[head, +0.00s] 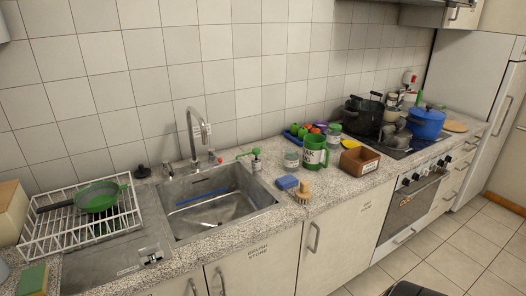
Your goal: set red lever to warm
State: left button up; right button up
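A small handle with a red top (211,154), which looks like the red lever, stands on the counter behind the sink, just right of the metal tap (193,130). It is too small to read its setting or any warm mark. The tap's spout arches over the sink (222,208). Another small metal fitting (167,170) stands left of the tap. Neither of my grippers is in view.
The floor (450,255) at right looks clear.

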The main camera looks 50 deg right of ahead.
aim_at(211, 151)
jog(key=z, duration=1.1)
